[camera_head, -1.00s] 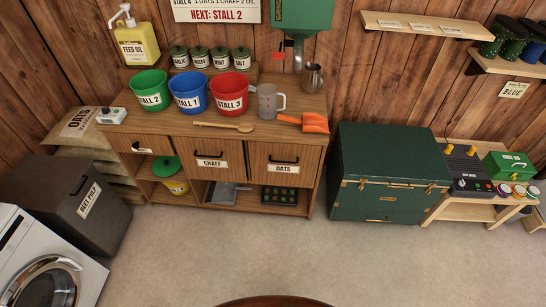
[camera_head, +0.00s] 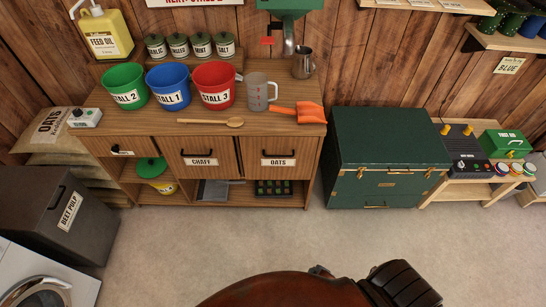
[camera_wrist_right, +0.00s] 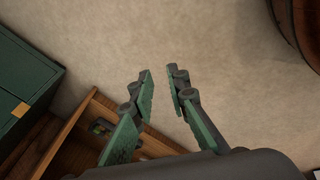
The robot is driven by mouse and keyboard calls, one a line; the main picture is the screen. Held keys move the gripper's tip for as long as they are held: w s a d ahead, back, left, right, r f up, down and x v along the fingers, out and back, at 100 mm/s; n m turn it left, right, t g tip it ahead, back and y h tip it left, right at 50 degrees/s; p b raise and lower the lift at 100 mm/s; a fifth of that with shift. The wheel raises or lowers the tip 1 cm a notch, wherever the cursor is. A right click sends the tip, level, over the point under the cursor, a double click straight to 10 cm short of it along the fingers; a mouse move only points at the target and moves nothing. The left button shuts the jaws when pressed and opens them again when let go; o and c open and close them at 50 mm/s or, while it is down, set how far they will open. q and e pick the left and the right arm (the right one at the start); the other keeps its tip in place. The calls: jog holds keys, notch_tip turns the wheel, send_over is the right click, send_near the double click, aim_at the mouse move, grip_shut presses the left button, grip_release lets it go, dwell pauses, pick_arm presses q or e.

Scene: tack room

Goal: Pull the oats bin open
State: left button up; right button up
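The oats bin (camera_head: 280,159) is the right-hand wooden front under the counter in the head view, with a dark bar handle and an OATS label. Its front looks flush with the chaff bin (camera_head: 198,158) beside it, so it looks shut. My right gripper (camera_wrist_right: 158,78) is open in the right wrist view, with two green-padded fingers apart and only bare floor between them. It touches no handle. A wooden edge of the cabinet (camera_wrist_right: 60,145) shows at the lower left there. My left gripper is not in view.
A green trunk (camera_head: 385,155) stands right of the cabinet. A brown rounded object (camera_head: 285,290) fills the bottom centre, next to dark parts. Buckets, a jug (camera_head: 258,92) and an orange scoop (camera_head: 300,112) stand on the counter. Floor before the cabinet is clear.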

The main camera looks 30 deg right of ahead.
jog(key=w+d+r+n+t+h+b, duration=0.15)
jog(key=w+r, duration=0.35)
jog(key=w, duration=0.5)
jog(key=w+d+r+n+t+b, duration=0.15)
jog(key=w+r, duration=0.25)
jog(key=w, duration=0.5)
jog(key=n+t+h+b, duration=0.3)
jog(key=t+h+b, duration=0.15)
jog(key=t, duration=0.25)
send_near(281, 156)
jog(key=x, duration=0.3)
pick_arm(q)
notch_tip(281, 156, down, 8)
jog(key=b, duration=0.1)
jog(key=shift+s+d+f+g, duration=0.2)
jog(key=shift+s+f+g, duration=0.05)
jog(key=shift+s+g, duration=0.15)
pick_arm(e)
jog(key=shift+h, duration=0.4)
jog(key=shift+f+x, duration=0.15)
jog(key=shift+x, duration=1.7)
jog(key=shift+f+x, duration=0.2)
jog(key=shift+x, duration=1.65)
jog(key=shift+a, duration=0.2)
jog(key=shift+c, duration=0.4)
grip_shut()
